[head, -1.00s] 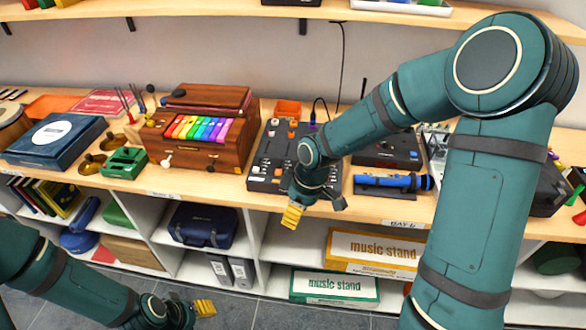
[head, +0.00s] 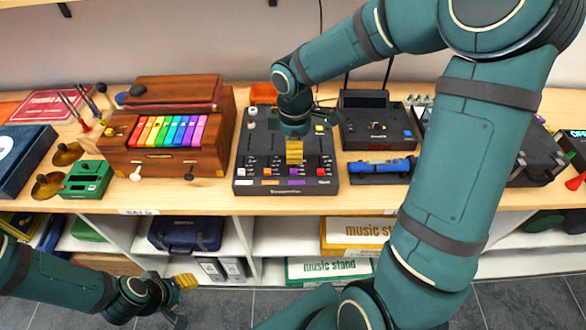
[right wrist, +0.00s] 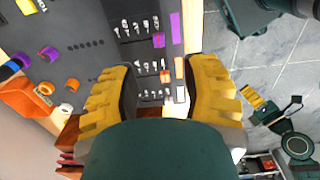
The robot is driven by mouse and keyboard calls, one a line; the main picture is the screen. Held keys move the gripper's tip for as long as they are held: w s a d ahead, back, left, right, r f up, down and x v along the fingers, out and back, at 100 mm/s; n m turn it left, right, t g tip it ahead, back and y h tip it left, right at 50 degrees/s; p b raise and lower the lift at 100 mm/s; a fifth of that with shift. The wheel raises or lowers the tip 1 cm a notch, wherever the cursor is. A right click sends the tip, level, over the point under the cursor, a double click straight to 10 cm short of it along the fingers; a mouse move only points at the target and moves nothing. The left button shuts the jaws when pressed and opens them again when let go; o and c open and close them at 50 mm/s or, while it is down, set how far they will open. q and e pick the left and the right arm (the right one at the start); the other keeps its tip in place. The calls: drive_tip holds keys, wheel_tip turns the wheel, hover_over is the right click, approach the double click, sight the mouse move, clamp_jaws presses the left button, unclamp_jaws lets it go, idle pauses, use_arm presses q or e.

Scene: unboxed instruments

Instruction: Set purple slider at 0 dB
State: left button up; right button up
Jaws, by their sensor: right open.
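The dark mixer (head: 244,150) lies on the shelf top, with rows of knobs and a row of coloured patches along its front edge. A purple patch (head: 297,183) is third from the left, in front of its channel; the purple slider's exact setting is too small to read. My right gripper (head: 294,152) hangs over the mixer just behind that patch, fingers downward. In the right wrist view its yellow fingers (right wrist: 164,95) are apart with nothing held; the mixer (right wrist: 135,55) and a purple patch (right wrist: 158,40) show beyond them. My left gripper (head: 183,283) is low at lower left.
A wooden box with rainbow keys (head: 170,131) stands left of the mixer. A black device with a screen (head: 378,128) and a blue cylinder (head: 380,166) are close on the right. An orange box (head: 263,93) is behind the mixer.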

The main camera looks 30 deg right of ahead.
sight(294, 170)
wheel_tip(294, 170, down, 9)
drive_tip(key=shift+w+r+b, duration=0.1)
drive_tip(key=shift+w+b, duration=0.05)
drive_tip(key=shift+b, duration=0.55)
clamp_jaws()
